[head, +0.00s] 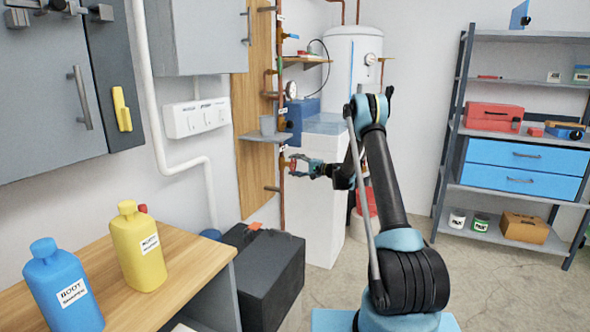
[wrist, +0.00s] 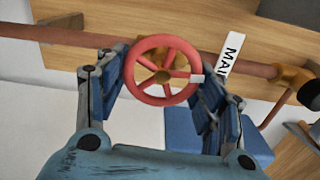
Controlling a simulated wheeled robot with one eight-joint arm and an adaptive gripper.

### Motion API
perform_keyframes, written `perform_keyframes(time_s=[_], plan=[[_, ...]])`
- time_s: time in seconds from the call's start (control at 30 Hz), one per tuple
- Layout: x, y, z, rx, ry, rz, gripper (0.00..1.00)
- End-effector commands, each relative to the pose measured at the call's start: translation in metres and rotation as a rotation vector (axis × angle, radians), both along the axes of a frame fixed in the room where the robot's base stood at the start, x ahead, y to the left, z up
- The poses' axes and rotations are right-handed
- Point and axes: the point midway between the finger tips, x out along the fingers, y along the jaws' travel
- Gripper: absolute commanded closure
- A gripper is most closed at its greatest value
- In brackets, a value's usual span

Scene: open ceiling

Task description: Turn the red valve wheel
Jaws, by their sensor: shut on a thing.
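The red valve wheel (wrist: 142,85) has several spokes and a brass-coloured hub, and sits on a copper pipe (wrist: 65,36). In the wrist view it lies between the two fingers of my gripper (wrist: 163,85), which are shut on its rim from both sides. A small white mark shows on the right part of the rim. In the head view my gripper (head: 301,166) is at the vertical copper pipe by the wooden board, and the wheel is small and mostly hidden there by the fingers.
A white label (wrist: 231,54) reading "MAI" is beside the wheel. A black box (head: 262,268) stands on the floor below, and a white pedestal (head: 318,200) stands right of the pipe. A wooden counter (head: 190,262) with blue and yellow bottles is at left; a shelf (head: 540,36) is at right.

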Motion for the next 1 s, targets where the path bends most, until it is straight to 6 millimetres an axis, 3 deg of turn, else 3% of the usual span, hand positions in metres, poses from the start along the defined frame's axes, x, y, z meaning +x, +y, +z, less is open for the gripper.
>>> perform_keyframes(time_s=[1.0], plan=[[-0.0049,0.0021,0.0036,-0.333,-0.906,0.005,0.62]])
